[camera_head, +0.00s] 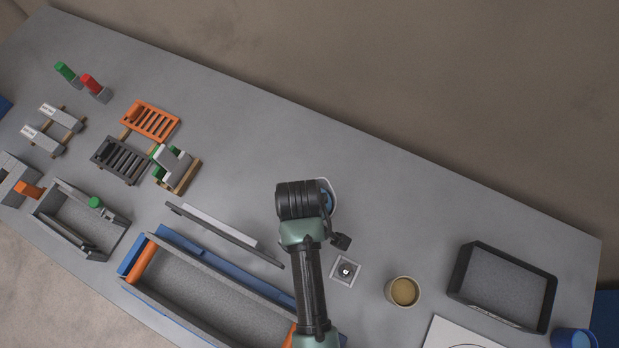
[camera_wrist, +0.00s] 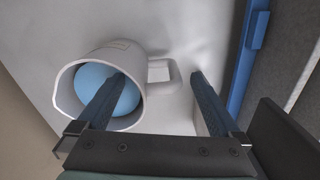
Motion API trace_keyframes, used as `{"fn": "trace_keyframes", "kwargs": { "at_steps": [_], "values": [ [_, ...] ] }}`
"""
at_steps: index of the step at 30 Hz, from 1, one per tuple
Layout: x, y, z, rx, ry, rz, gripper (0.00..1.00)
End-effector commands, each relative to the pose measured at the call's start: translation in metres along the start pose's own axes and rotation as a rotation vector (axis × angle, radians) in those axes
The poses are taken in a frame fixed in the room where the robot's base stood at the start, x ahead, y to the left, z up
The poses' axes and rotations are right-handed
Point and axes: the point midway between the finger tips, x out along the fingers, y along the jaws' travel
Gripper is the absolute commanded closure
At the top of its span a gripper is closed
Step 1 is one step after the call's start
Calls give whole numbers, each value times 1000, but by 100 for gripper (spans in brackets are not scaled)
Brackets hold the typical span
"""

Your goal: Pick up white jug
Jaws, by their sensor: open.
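The white jug (camera_wrist: 68,87) is at the left of the wrist view, its wide mouth toward the camera and something smooth and light blue inside. Its handle (camera_wrist: 173,78) sticks out to the right. My gripper (camera_wrist: 158,76) is open. Its left finger overlaps the jug's mouth, and its right finger is just right of the handle, so the handle lies between the fingertips. I cannot tell how deep the fingers reach or whether they touch the jug. In the head view my arm covers most of the jug; only a pale edge (camera_head: 332,188) shows.
A long grey tray with blue sides (camera_head: 210,296) lies left of my arm, with a dark bar (camera_head: 225,236) behind it. A tan-filled cup (camera_head: 403,291), a small square plate (camera_head: 345,271) and a black-rimmed tray (camera_head: 503,285) are to the right. The table's back middle is clear.

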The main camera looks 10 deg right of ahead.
Motion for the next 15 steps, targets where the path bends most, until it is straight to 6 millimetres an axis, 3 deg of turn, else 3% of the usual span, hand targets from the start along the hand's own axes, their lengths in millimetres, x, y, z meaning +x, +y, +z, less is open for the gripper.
{"fn": "trace_keyframes", "kwargs": {
  "at_steps": [5,15],
  "values": [
    [10,-1,0,1,-1,-1,0],
    [49,-1,-1,1,0,1,0]
  ]
}}
